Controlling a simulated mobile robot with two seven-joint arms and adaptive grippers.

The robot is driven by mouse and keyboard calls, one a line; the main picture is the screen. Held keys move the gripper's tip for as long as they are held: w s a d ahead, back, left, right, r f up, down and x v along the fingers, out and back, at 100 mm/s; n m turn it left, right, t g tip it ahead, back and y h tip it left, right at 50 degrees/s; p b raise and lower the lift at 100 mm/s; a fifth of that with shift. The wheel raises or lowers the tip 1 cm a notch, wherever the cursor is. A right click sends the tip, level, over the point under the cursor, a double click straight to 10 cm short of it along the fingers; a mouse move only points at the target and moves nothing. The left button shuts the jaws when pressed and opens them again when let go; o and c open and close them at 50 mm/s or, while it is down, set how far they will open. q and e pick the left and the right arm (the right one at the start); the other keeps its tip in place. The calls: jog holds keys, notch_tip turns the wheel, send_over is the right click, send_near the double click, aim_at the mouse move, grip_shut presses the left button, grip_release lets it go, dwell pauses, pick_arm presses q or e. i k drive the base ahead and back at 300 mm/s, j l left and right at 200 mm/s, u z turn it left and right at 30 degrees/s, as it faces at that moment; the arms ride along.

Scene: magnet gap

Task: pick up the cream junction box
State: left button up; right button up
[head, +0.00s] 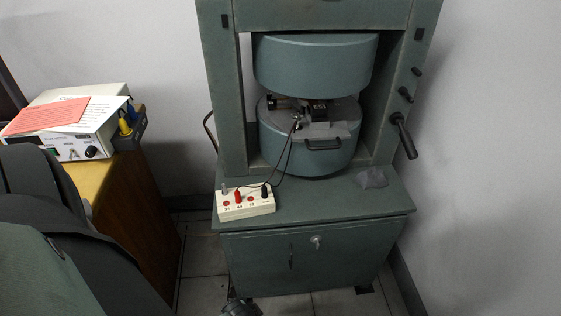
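The cream junction box (246,203) sits upright near the front left edge of the green ledge below the magnet. It has red and black sockets and markings on its face. Red, black and grey plugs stand in its top, and dark leads run from it up to the magnet gap. No gripper touches it. A dark part at the bottom edge, below the cabinet, looks like the tip of my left gripper (240,308). It is cut off, and its fingers cannot be made out. My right gripper is not in view.
The green magnet (312,68) stands over the ledge, with a dark handle on its right post. A clear or grey scrap (371,178) lies on the ledge at right. A wooden desk with an instrument (78,150) and a dark chair-like shape (50,220) are at left.

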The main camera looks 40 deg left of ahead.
aim_at(252, 205)
jog(key=i+u, duration=0.15)
jog(key=u, duration=0.3)
jog(key=i+l+u, duration=0.15)
jog(key=u, duration=0.3)
